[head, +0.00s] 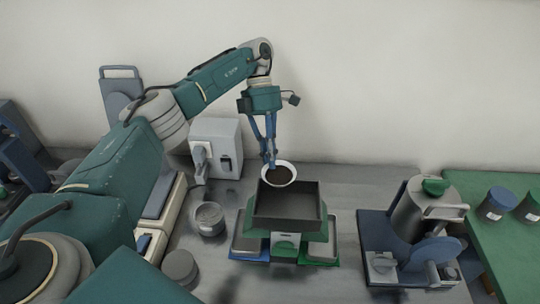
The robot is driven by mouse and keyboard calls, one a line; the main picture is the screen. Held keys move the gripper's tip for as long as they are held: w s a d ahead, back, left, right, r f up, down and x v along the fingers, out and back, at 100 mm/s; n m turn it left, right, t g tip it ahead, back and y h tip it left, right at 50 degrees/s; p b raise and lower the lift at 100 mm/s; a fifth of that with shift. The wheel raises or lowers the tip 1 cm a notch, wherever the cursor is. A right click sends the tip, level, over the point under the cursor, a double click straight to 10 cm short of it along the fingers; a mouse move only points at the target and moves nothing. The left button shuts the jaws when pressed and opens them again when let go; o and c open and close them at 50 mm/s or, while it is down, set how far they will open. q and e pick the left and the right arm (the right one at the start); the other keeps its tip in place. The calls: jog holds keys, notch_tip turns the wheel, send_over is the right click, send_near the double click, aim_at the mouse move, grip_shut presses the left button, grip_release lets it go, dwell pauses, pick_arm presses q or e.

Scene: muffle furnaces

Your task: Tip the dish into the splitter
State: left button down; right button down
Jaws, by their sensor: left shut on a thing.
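The dish (278,175) is a small round white dish with dark material in it. My left gripper (271,165) points down and is shut on the dish's far rim. It holds the dish above the back edge of the splitter. The dish looks roughly level. The splitter (310,226) has a dark square open hopper on a green body, with a grey pan on each side at its base. Its hopper looks empty where I can see inside. My right gripper is not in view.
A grey tin (209,219) stands left of the splitter, with a round grey lidded thing (181,266) nearer. A blue-based machine with a metal drum (409,215) stands to the right. A green mat (490,225) holds several jars. A white box device (216,147) stands behind.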

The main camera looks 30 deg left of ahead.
pick_arm(q)
jog(key=shift+s+d+r+t+y+p, duration=0.15)
jog(key=shift+r+t+y+p, duration=0.4)
jog(key=shift+p, duration=0.3)
jog(key=shift+d+r+t+y+p, duration=0.15)
jog(key=shift+r+t+y+p, duration=0.2)
jog(key=shift+y+p, duration=0.4)
jog(key=shift+d+r+y+p, duration=0.1)
jog(key=shift+r+y+p, duration=0.2)
jog(key=shift+p, duration=0.15)
jog(key=shift+s+d+r+t+y, duration=0.2)
jog(key=shift+s+t+y, duration=0.1)
jog(key=shift+t, duration=0.2)
jog(key=shift+w, duration=0.15)
